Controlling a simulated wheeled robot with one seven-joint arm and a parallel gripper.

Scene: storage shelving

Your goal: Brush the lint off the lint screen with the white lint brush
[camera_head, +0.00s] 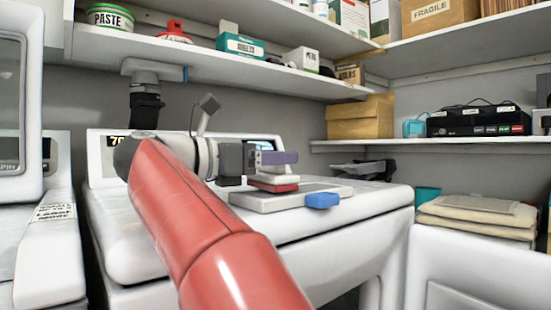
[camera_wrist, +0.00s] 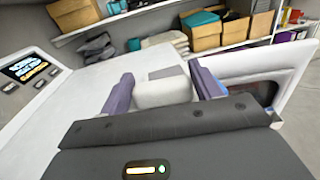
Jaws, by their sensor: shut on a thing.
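My gripper (camera_head: 272,158) has purple fingers and is shut on the white lint brush (camera_wrist: 162,93), which fills the space between the fingers in the wrist view. In the head view the brush (camera_head: 268,178) shows as a pale block under the fingers, with a red layer beneath it. The lint screen (camera_head: 310,189) is a flat grey panel with a blue handle (camera_head: 322,201), lying on the white machine's top. The brush is over the screen; I cannot tell whether it touches. In the wrist view a grey part of the screen (camera_wrist: 165,72) shows beyond the brush. Lint is not clearly visible.
The white machine's top (camera_head: 375,197) is mostly clear around the screen. A dark crumpled item (camera_head: 365,169) lies behind. Shelves above hold boxes and a paste tub (camera_head: 110,17). At right are a cardboard box (camera_head: 360,117) and folded cloths (camera_head: 478,217).

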